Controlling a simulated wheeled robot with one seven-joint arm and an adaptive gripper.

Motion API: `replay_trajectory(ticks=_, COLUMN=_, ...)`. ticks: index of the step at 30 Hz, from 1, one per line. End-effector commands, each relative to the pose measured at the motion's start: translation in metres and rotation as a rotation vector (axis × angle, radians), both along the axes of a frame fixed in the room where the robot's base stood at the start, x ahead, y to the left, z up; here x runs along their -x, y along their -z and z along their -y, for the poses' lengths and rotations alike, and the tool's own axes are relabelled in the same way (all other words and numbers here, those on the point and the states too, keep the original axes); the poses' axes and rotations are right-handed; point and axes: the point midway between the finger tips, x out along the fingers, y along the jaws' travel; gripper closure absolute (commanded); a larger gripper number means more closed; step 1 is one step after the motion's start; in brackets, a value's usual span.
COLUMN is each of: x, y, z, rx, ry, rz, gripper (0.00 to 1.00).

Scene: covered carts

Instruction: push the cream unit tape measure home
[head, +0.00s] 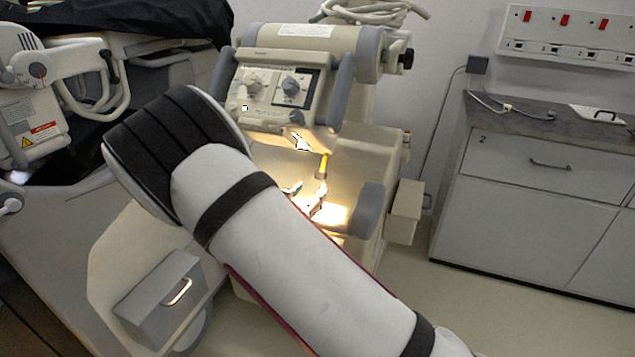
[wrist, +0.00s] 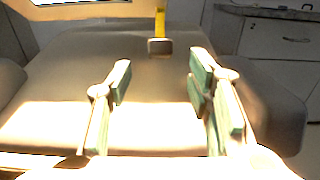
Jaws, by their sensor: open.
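The cream unit (head: 360,150) is a machine on a cart, with a control panel above a recess lit from inside. A yellow tape strip (head: 324,162) shows at this recess, above the unit's flat top. In the wrist view the yellow tape (wrist: 160,22) is near the top centre and ends in a dark block (wrist: 159,47). My gripper (wrist: 160,80) is open and empty, with its fingers spread to either side below the block. In the head view my gripper (head: 308,200) is low in front of the recess, partly hidden by my arm. I cannot tell how far the tape extends.
A control panel (head: 280,82) with knobs overhangs the recess. A grey rounded handle (head: 367,208) stands right of it. Black covering (head: 120,30) lies over a machine at left. A cabinet (head: 545,180) stands at right, with clear floor in front.

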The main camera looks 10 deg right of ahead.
Motion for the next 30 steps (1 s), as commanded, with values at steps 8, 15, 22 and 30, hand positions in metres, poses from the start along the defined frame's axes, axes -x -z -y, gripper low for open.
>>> replay_trajectory(ticks=8, x=-0.038, y=0.000, z=0.029, rx=0.000, ry=0.002, rz=0.001, gripper=0.53)
replay_trajectory(ticks=15, x=-0.051, y=0.000, z=0.038, rx=0.000, ry=0.000, rz=-0.001, gripper=0.53)
replay_trajectory(ticks=22, x=-0.052, y=0.000, z=0.038, rx=0.001, ry=0.000, rz=-0.001, gripper=0.53)
replay_trajectory(ticks=30, x=-0.052, y=0.000, z=0.038, rx=0.001, ry=0.000, rz=-0.001, gripper=1.00)
